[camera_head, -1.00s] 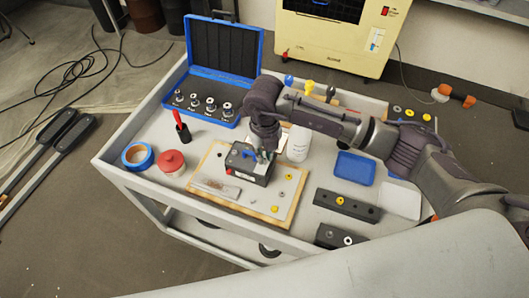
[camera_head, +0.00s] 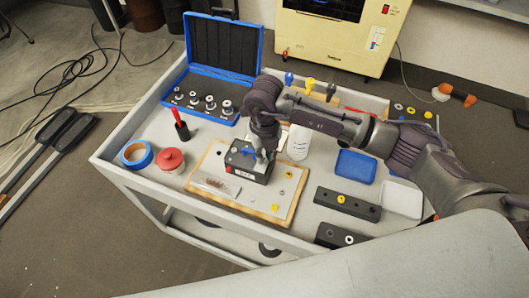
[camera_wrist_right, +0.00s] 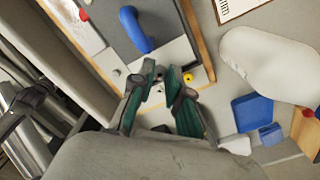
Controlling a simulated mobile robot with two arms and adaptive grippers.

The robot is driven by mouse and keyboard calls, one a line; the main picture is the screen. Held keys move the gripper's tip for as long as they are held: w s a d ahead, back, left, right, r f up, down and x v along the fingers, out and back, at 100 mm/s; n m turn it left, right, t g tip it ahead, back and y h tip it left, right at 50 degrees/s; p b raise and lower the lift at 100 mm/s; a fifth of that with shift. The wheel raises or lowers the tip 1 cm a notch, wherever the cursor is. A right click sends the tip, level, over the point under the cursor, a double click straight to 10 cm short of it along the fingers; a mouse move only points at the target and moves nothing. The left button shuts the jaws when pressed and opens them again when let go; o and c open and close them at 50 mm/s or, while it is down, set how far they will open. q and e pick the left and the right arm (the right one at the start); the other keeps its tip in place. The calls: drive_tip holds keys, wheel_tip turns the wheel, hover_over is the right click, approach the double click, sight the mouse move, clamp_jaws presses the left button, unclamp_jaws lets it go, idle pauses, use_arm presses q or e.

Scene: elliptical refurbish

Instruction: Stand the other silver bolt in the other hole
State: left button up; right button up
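My right gripper (camera_head: 265,143) reaches down beside the black box with the blue handle (camera_head: 250,172), which stands on the wood-edged board (camera_head: 240,204). In the right wrist view its green-padded fingers (camera_wrist_right: 160,72) come close together over the light plate next to the blue handle (camera_wrist_right: 136,30). A small greyish bit shows between the tips; I cannot tell whether it is a held silver bolt. A small silver piece (camera_wrist_right: 116,72) is left of the fingers, and a yellow piece (camera_wrist_right: 188,77) is right of them. The holes are not clear. My left gripper is not in view.
A white bottle (camera_head: 299,141) stands right behind the box. A blue bin (camera_head: 355,167), a white bin (camera_head: 401,199) and a black block (camera_head: 346,204) lie to the right.

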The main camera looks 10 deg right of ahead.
drive_tip(key=o, duration=0.5)
drive_tip(key=shift+o, duration=0.2)
drive_tip(key=shift+r, duration=0.1)
wheel_tip(320, 180, up, 12)
idle(0.5)
